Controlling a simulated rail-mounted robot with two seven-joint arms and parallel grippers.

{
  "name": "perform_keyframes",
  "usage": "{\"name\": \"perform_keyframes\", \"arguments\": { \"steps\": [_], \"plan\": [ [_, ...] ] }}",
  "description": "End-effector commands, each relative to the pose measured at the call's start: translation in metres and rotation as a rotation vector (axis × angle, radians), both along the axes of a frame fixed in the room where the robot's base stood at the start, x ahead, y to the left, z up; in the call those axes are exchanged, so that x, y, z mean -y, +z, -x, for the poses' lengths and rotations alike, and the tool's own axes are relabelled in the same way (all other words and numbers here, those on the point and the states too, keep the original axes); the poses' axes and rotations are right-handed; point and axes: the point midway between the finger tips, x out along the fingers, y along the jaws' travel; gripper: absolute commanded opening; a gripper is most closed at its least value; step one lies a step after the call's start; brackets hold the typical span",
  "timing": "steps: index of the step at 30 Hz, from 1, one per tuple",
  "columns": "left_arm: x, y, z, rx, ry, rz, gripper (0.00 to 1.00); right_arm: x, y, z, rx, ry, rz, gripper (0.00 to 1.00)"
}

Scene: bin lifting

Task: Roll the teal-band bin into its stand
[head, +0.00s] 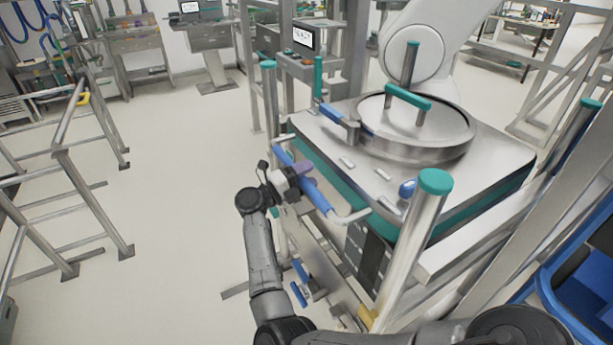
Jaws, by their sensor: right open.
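The teal-band bin (455,222) has a steel top, a teal band below it and a round lid (415,125) with a teal handle. A blue push bar (318,196) runs along its left side. My right gripper (300,178) is open at this bar, with a purple finger part against or just over it; whether the bar lies between the fingers is unclear. Steel posts with teal caps (435,183) stand around the bin and look like parts of a stand; its lower part is mostly hidden. My left gripper is out of view.
A blue crate (585,290) is at the right edge. Steel steps with railings (90,190) stand at the left. A large white machine arm (425,40) rises behind the bin. The pale floor (185,200) between the steps and the bin is mostly clear.

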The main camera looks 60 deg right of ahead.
Motion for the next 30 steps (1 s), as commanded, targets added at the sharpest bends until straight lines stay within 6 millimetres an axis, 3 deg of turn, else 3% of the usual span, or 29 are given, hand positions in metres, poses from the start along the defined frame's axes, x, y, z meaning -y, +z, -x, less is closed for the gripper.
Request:
{"name": "perform_keyframes", "arguments": {
  "steps": [4, 21, 30],
  "plan": [
    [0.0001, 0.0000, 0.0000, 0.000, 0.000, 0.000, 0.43, -0.0001, 0.0000, 0.0001, 0.000, 0.000, 0.000, 0.55],
    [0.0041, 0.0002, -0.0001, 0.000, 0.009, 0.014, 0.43, -0.0003, -0.0002, -0.0002, 0.000, 0.000, 0.000, 0.00],
    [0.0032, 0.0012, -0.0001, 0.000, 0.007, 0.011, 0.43, 0.0021, 0.0001, 0.0007, 0.000, 0.002, 0.000, 0.00]
  ]
}}
